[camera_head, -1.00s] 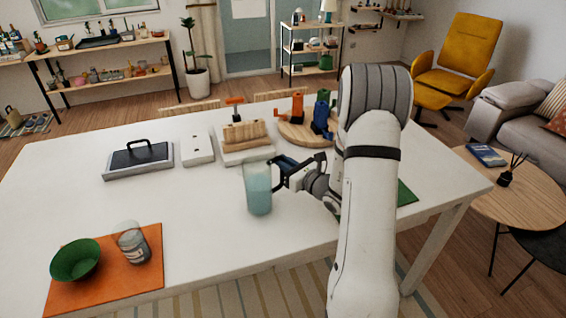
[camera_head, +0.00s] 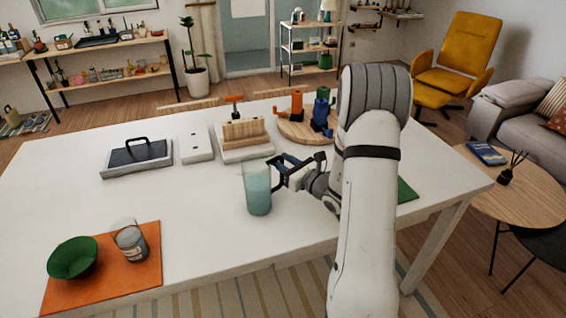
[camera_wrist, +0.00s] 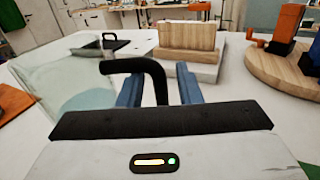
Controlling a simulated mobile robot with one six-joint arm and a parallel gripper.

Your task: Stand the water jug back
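The water jug (camera_head: 257,190) is a clear, pale blue-green vessel standing upright on the white table (camera_head: 200,235). Its dark handle (camera_head: 281,164) points right, toward my gripper (camera_head: 292,174). In the wrist view the jug (camera_wrist: 75,85) fills the left side, blurred and see-through. Its black handle (camera_wrist: 125,66) reaches in between the two blue fingers of my gripper (camera_wrist: 158,72). The fingers are apart, with a visible gap on the right of the handle. A green mat (camera_head: 405,192) shows partly behind my arm, which hides the rest of it.
An orange mat (camera_head: 150,272) at front left bears a green bowl (camera_head: 73,257) and a glass jar (camera_head: 131,243). Behind the jug stand a dark-topped box with a handle (camera_head: 138,155), a white block (camera_head: 196,146), a wooden rack (camera_head: 247,132) and a round wooden board (camera_head: 297,135).

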